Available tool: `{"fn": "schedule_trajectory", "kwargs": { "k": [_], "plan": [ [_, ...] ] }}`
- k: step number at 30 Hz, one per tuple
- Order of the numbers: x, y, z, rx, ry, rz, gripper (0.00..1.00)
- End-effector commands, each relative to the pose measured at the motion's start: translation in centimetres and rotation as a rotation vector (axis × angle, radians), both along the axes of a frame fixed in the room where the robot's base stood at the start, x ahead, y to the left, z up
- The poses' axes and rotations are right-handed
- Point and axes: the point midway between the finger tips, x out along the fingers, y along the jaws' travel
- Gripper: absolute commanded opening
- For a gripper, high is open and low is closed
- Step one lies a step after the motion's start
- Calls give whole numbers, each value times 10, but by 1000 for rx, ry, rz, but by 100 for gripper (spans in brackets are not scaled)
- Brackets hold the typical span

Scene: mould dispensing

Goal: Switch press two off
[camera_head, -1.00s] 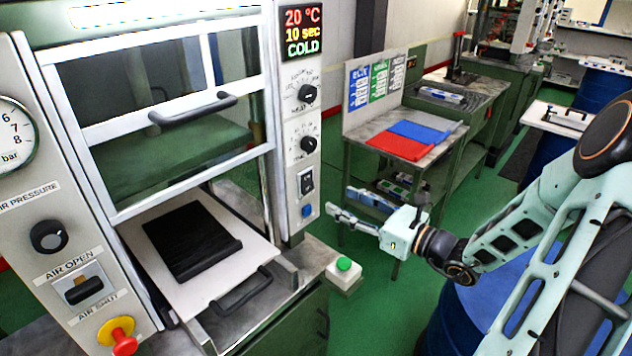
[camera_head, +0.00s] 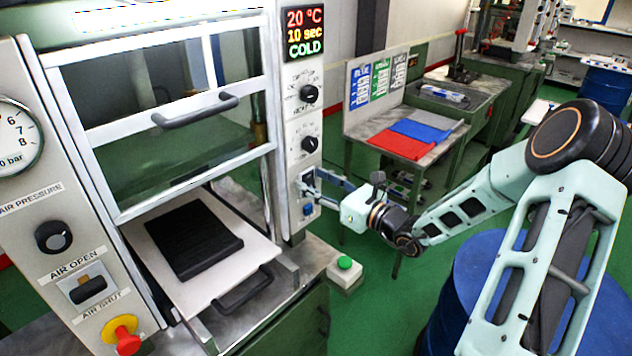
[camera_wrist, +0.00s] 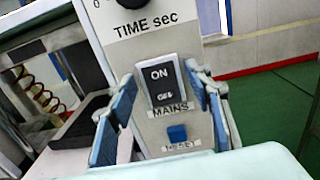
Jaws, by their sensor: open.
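The press in front of me has a side panel with a black mains rocker switch (camera_wrist: 162,82), marked ON at its top and OFF at its bottom. A blue button (camera_wrist: 177,134) sits below it. My gripper (camera_head: 310,191) is at the panel in the head view, in front of the switch and partly hiding it. In the wrist view my gripper (camera_wrist: 158,108) is open, with one blue-padded finger on each side of the switch. I cannot tell whether a fingertip touches the panel. The display (camera_head: 305,32) reads 20 °C, 10 sec, COLD.
A black mould (camera_head: 195,238) lies on the press's pale tray (camera_head: 160,275), below the raised guard (camera_head: 195,108). A bench with red (camera_head: 401,144) and blue mats is behind. A blue drum (camera_head: 480,270) stands at right.

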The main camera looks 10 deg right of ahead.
Motion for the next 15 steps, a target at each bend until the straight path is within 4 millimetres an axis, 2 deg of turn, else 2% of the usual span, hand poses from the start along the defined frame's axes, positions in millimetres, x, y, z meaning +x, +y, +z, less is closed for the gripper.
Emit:
{"fn": "schedule_trajectory", "kwargs": {
  "k": [5, 15],
  "plan": [
    [0, 0, 0, 0, 0, 0, 45],
    [0, 0, 0, -1, -1, 0, 8]
  ]
}}
